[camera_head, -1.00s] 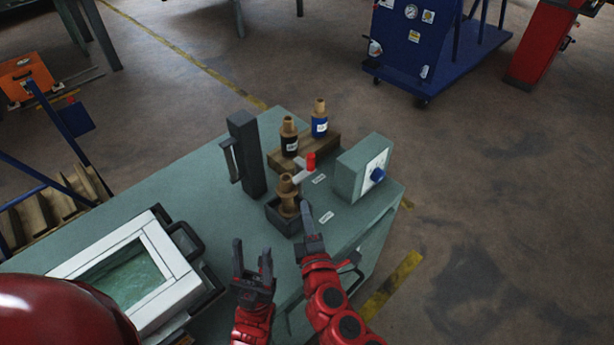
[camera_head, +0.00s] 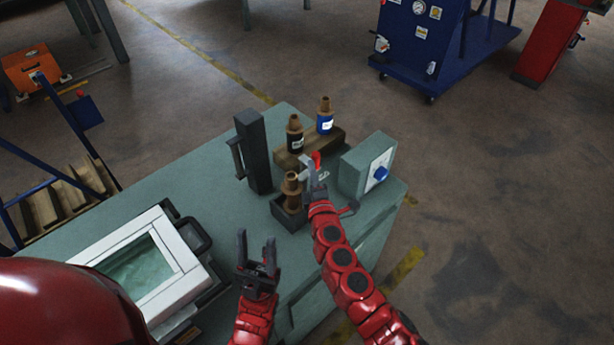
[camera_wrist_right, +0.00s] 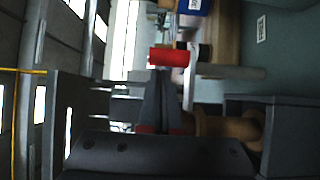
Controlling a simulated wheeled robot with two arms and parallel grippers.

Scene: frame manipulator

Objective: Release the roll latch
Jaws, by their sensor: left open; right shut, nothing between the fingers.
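The roll latch appears to be a grey lever with a red knob (camera_head: 315,157), standing on the green bench just in front of the wooden block. The red knob (camera_wrist_right: 169,57) shows large in the right wrist view, just past my shut fingertips (camera_wrist_right: 160,85); I cannot tell whether they touch it. My right gripper (camera_head: 311,172) is shut and empty at the lever, and hides part of it. A brown spool-shaped piece (camera_head: 291,186) stands in a dark square holder (camera_head: 288,216) beside my right gripper.
A wooden block (camera_head: 326,143) behind holds a black-banded (camera_head: 295,136) and a blue-banded piece (camera_head: 325,118). A grey-green box with a blue knob (camera_head: 366,166) stands close at right. A dark upright post (camera_head: 253,150) and a white-framed case (camera_head: 172,232) are at left.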

